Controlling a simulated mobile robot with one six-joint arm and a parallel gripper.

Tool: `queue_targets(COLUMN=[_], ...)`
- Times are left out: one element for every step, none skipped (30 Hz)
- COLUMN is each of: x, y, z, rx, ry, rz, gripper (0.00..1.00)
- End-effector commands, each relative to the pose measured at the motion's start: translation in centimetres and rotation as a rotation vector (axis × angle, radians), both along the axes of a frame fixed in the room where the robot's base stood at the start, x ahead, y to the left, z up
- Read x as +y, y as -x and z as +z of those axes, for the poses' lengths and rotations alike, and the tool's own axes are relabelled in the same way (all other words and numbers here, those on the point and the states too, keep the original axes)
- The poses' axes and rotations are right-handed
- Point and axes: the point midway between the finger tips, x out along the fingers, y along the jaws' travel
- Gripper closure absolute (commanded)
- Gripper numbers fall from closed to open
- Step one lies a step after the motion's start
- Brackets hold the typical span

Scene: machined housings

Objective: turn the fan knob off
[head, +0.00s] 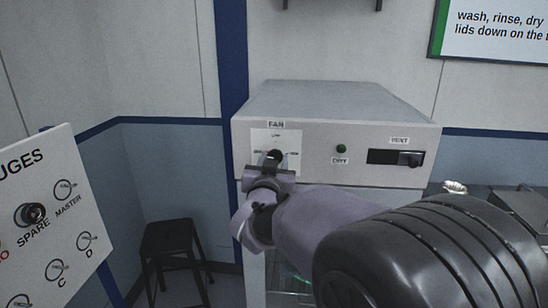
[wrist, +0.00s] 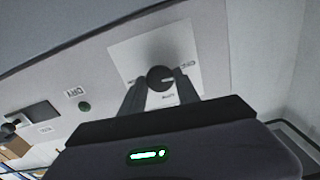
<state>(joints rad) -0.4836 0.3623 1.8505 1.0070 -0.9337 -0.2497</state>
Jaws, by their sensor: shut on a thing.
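The fan knob (wrist: 160,78) is a dark round knob with a light pointer line, on a pale label plate (wrist: 128,45). In the head view the knob (head: 275,156) sits under the FAN label on the front of a grey box housing (head: 335,105). My gripper (wrist: 160,84) is shut on the knob, one finger on each side of it. In the head view my gripper (head: 272,164) covers the lower part of the plate. The pointer line lies roughly along the plate's sideways marks in the wrist view. I cannot read which mark it points to.
Right of the knob are a green button (head: 341,149) and a dark VENT slider (head: 396,157). A GAUGES board (head: 60,225) stands at the left, with a black stool (head: 172,240) between. A sign (head: 490,32) hangs on the wall.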

Motion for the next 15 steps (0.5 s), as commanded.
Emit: queue_targets(x=[0.01, 0.01, 0.01, 0.01, 0.01, 0.01, 0.01, 0.00, 0.00, 0.00, 0.00, 0.00, 0.00, 0.00, 0.00], y=[0.00, 0.00, 0.00, 0.00, 0.00, 0.00, 0.00, 0.00, 0.00, 0.00, 0.00, 0.00, 0.00, 0.00, 0.00], z=[0.06, 0.05, 0.04, 0.04, 0.03, 0.02, 0.01, 0.00, -0.01, -0.02, -0.02, -0.03, -0.04, -0.04, -0.05], rx=[0.002, 0.002, 0.003, 0.003, 0.002, 0.002, 0.003, 0.003, 0.003, 0.003, 0.003, 0.003, 0.003, 0.004, 0.004], ry=[0.019, 0.031, 0.045, 0.055, 0.063, 0.073, 0.079, 0.085, 0.091, 0.095, 0.098, 0.101, 0.103, 0.104, 0.105], rz=[0.000, 0.000, 0.000, 0.000, 0.000, 0.000, 0.000, 0.000, 0.000, 0.000, 0.000, 0.000, 0.000, 0.000, 0.000], gripper=[1.00, 1.00, 1.00, 1.00, 1.00, 1.00, 1.00, 1.00, 1.00, 1.00, 1.00, 1.00, 1.00, 1.00, 1.00])
